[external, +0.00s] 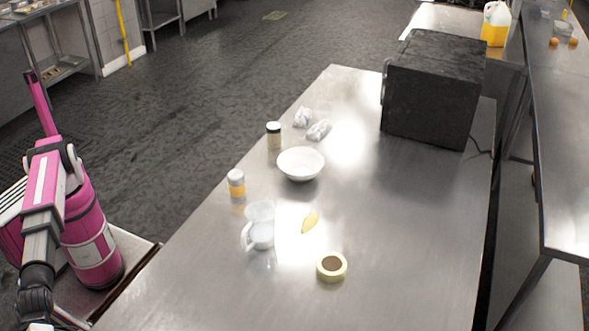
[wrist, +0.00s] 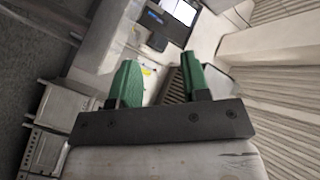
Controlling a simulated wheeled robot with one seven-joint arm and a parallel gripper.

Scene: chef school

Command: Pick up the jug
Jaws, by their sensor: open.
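A clear jug with a white handle (external: 260,228) stands upright on the metal table (external: 400,235), left of the middle in the external view. Its handle points left, towards the near side. My gripper (wrist: 160,80) shows in the wrist view with its two green fingers apart and nothing between them. In the external view my pink arm is at the left edge, well away from the jug, and the gripper itself is not visible there. The jug cannot be made out in the wrist view.
Farther back are a white bowl (external: 301,164), a second jar (external: 273,136), small wrapped packets (external: 318,130) and a black box (external: 434,88). The table's front right is clear.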

